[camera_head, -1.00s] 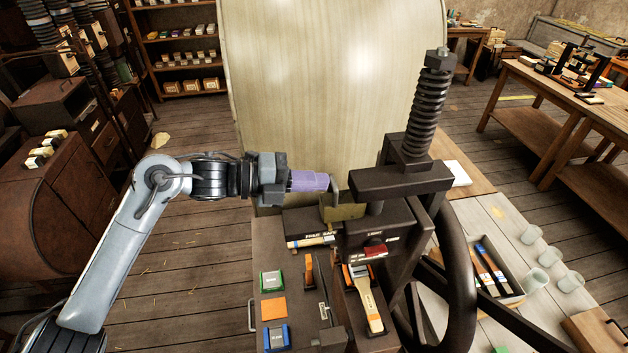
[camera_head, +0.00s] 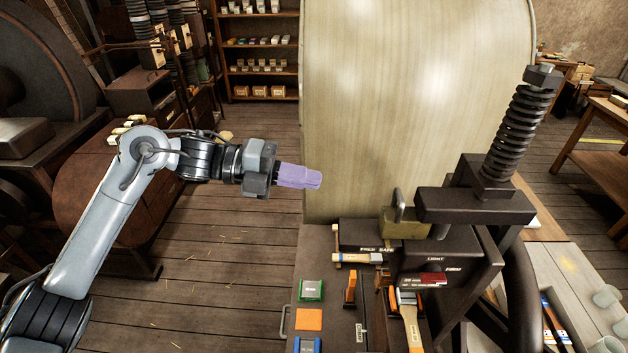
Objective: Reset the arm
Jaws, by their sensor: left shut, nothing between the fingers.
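My left arm reaches in from the left, and its gripper (camera_head: 312,179) has purple fingers that are shut with nothing between them. It hangs in the air left of the press, above the floor and clear of the bench. The dark press (camera_head: 475,206) with its tall threaded screw (camera_head: 518,125) stands at the right. A brass-coloured block (camera_head: 405,226) with a grey upright handle sits at the press's left side, apart from the gripper. The handwheel (camera_head: 522,285) is partly hidden behind the press. My right gripper is not in view.
A large pale curved panel (camera_head: 400,100) stands behind. Floor between cabinet and bench is free.

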